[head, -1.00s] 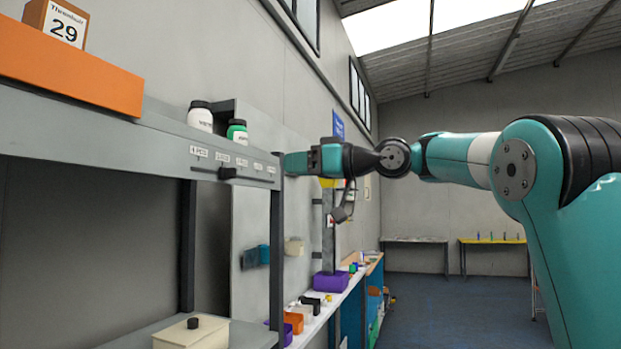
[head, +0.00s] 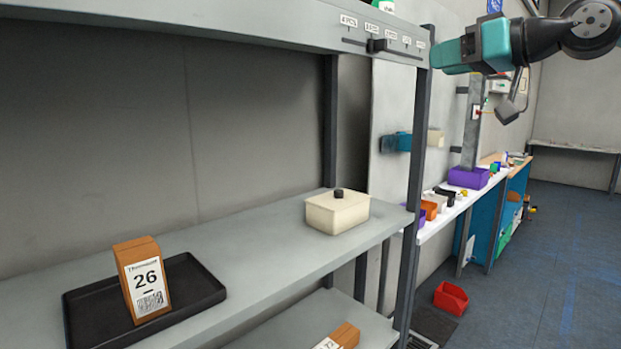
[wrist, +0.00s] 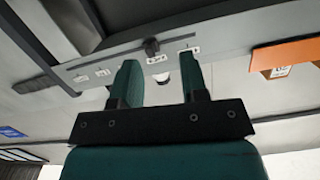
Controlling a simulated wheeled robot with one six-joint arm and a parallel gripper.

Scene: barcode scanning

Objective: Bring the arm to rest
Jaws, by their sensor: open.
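My arm (head: 540,38) reaches in from the upper right in the head view, in front of the shelf's right post. My gripper (wrist: 160,80) shows in the wrist view with its two teal fingers apart and nothing between them. Beyond the fingers is the shelf's front edge (wrist: 215,45) with small labels and a dark slider knob (wrist: 151,46). The knob also shows in the head view (head: 378,46). I cannot tell from these views how far the fingers are from the shelf edge.
Another box (head: 342,338) is lower down. A red bin (head: 451,298) is on the floor.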

